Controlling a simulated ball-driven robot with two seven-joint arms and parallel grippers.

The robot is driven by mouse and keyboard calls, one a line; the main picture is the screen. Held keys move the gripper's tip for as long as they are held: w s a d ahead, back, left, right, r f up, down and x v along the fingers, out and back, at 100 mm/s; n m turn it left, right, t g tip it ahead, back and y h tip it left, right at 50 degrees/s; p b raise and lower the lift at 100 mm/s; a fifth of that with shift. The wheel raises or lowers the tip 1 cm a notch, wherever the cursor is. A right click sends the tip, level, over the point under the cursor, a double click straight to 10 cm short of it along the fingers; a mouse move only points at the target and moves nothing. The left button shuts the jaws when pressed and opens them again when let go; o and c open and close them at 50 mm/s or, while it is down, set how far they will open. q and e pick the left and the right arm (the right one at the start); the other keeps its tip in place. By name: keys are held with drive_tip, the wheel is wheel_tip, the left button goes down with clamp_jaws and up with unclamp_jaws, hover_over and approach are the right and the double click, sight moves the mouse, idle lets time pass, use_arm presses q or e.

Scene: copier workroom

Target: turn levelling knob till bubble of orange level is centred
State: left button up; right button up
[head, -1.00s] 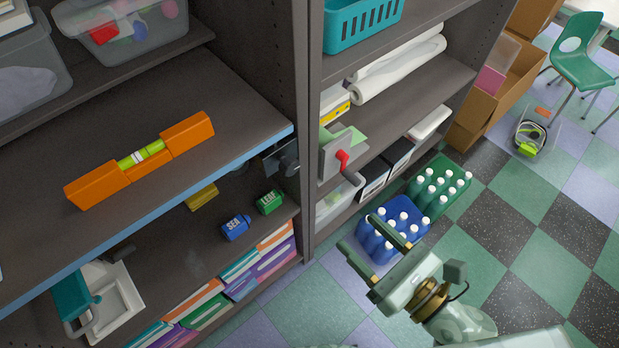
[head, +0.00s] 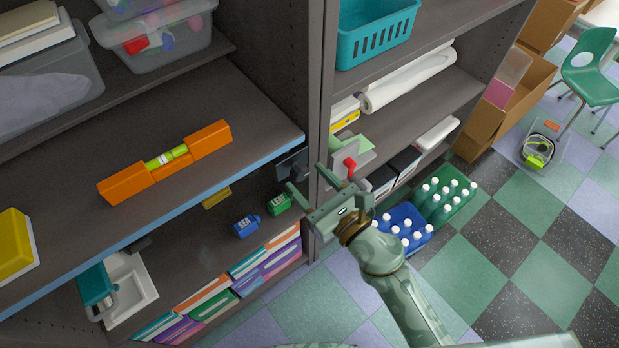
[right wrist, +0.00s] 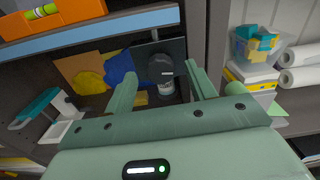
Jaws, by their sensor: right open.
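The orange level (head: 126,187) lies on the blue-edged shelf, with a yellow-green vial (head: 166,156) in its middle. The level's end also shows at the top left of the right wrist view (right wrist: 85,12). The bubble is too small to place surely. The dark levelling knob (right wrist: 161,68) sits on a dark plate below the shelf's right end; in the head view the knob (head: 298,168) is partly behind my gripper. My right gripper (head: 307,178) is open and empty, its fingers pointing toward the knob, which appears between them in the wrist view. Contact cannot be told. My left gripper is not in view.
An upright divider (head: 318,110) stands right of the knob. A red lever (head: 349,163) on a grey plate is close to my right gripper. Bottle crates (head: 440,200) stand on the floor.

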drive_tip(key=shift+w+a, duration=0.2)
drive_tip(key=c, duration=1)
drive_tip(key=shift+m, duration=0.3)
